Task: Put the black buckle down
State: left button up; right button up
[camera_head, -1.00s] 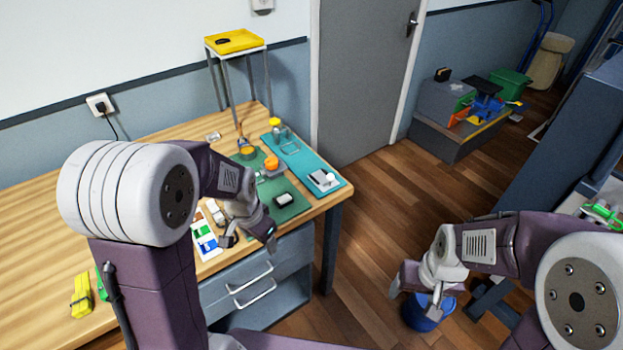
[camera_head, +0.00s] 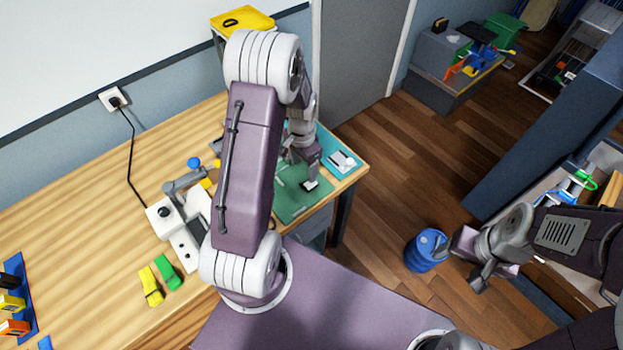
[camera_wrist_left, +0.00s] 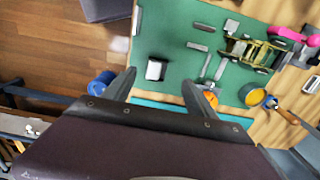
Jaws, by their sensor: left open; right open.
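A small black loop-shaped thing (camera_head: 231,22), possibly the black buckle, lies on the yellow tray (camera_head: 254,17) at the back of the table. My left gripper (camera_head: 302,166) is above the green mat (camera_head: 291,205), its fingers spread and nothing between them. It also shows in the left wrist view (camera_wrist_left: 160,91). A small block with a white top and dark side (camera_head: 310,185) lies on the mat near it; it also shows in the left wrist view (camera_wrist_left: 156,70). My right gripper (camera_head: 463,264) is open and empty, near a blue bin. My left arm hides part of the table.
A teal mat (camera_head: 341,162) lies at the table's right end. A white device (camera_head: 170,218) and yellow and green clips (camera_head: 150,287) are at the left. The blue bin (camera_head: 425,250) stands on the floor. A low bench (camera_head: 450,75) stands beyond the door.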

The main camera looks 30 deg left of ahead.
aim_at(304, 186)
pick_arm(q)
notch_tip(304, 186, down, 4)
jog(key=shift+a+p, duration=0.15)
jog(key=shift+p, duration=0.15)
jog(key=shift+f, duration=0.2)
jog(key=f, duration=0.1)
jog(key=f+p, duration=0.1)
jog(key=f, duration=0.2)
jog(key=shift+s+d, duration=0.3)
jog(key=shift+w+f, duration=0.1)
jog(key=shift+f, duration=0.3)
jog(key=shift+r, duration=0.1)
jog(key=c, duration=0.9)
grip_shut()
